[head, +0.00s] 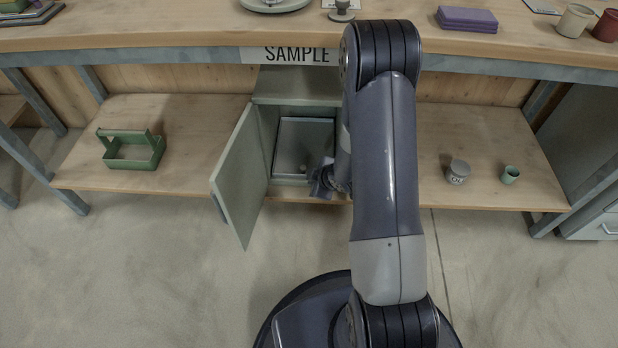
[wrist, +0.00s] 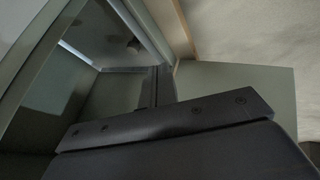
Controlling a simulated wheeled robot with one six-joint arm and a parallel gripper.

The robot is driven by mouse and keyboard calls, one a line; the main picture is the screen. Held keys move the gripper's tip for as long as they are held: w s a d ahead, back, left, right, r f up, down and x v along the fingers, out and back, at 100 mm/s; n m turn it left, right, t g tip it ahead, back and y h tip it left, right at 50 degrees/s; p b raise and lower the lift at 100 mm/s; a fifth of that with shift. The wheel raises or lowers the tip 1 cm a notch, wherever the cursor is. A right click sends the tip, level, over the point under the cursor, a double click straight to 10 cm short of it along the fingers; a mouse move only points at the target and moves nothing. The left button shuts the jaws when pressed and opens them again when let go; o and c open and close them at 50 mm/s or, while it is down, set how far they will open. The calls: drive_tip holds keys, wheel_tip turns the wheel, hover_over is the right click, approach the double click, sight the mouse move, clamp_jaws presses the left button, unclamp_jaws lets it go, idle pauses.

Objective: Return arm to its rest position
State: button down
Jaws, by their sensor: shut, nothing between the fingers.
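My arm reaches forward over the floor, and its upper links cover part of the cabinet in the head view. My gripper (head: 322,182) is low at the front opening of the cabinet (head: 262,135), at the right of the tray's front edge. In the wrist view the gripper fingers (wrist: 158,86) are together with nothing between them. The cabinet door (head: 238,175) stands open to the left. A grey tray (head: 307,128) lies inside the cabinet, with a small light round thing near its front. The right part of the cabinet is hidden behind my arm.
The SAMPLE bench edge (head: 170,58) runs above the cabinet. The lower shelf (head: 215,120) holds a green caddy (head: 133,150) at left; a grey weight (head: 458,172) and a green cup (head: 510,175) stand at right. The floor in front is clear.

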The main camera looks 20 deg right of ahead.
drive_tip(key=shift+s+d+r, duration=0.1)
drive_tip(key=shift+s+r, duration=0.25)
drive_tip(key=shift+r, duration=0.1)
